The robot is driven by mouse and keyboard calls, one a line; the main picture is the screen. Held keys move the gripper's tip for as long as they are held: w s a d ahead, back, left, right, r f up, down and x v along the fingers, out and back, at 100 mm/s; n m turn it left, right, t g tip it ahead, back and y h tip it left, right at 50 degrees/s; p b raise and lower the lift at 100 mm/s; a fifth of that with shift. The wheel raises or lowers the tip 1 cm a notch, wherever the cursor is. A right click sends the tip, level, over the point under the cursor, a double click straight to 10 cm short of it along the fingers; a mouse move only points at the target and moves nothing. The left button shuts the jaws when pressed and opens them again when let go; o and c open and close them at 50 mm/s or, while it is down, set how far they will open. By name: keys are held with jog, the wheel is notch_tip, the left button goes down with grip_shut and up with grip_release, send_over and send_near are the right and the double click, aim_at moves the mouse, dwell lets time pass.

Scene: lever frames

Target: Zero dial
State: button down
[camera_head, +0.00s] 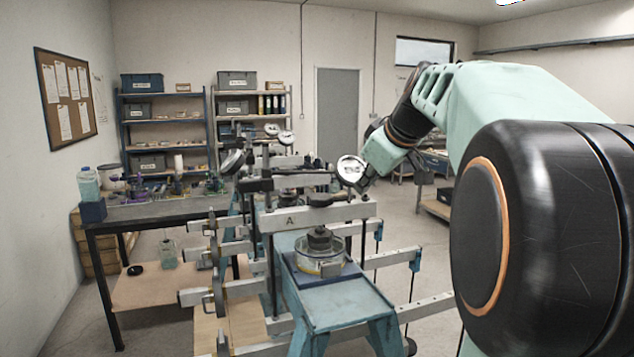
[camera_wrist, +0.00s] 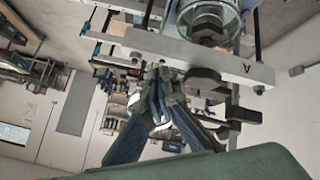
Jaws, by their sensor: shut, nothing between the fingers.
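A round white-faced dial (camera_head: 351,169) stands above the right end of the beam marked A (camera_head: 330,218) in the head view. My gripper (camera_head: 364,184) is close beside and behind this dial, at its right; whether they touch I cannot tell. The pointer is too small to read. More dials show further left, one seen at a slant (camera_head: 233,160) and two farther back (camera_head: 271,129). In the wrist view my gripper's fingers (camera_wrist: 160,78) are shut and empty, with the lettered beam (camera_wrist: 205,58) beyond them. No dial face is clear there.
A glass dish with a dark weight (camera_head: 321,250) sits on the blue stand (camera_head: 338,300) below the beam. Several lever arms stick out on both sides. A dark workbench (camera_head: 150,212) stands left and shelves (camera_head: 165,128) at the back.

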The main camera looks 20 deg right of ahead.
jog(key=shift+w+r+p, duration=0.3)
jog(key=shift+r, duration=0.15)
dwell(0.7)
jog(key=shift+d+r, duration=0.2)
jog(key=shift+d, duration=0.1)
jog(key=shift+d+r, duration=0.1)
jog(key=shift+d, duration=0.05)
jog(key=shift+w+d+r, duration=0.1)
jog(key=shift+w+d, duration=0.1)
jog(key=shift+d, duration=0.25)
jog(key=shift+w+d, duration=0.15)
jog(key=shift+d, duration=0.3)
jog(key=shift+w+d+r+p, duration=0.2)
jog(key=shift+d+p, duration=0.1)
jog(key=shift+p, duration=0.15)
jog(key=shift+f, duration=0.15)
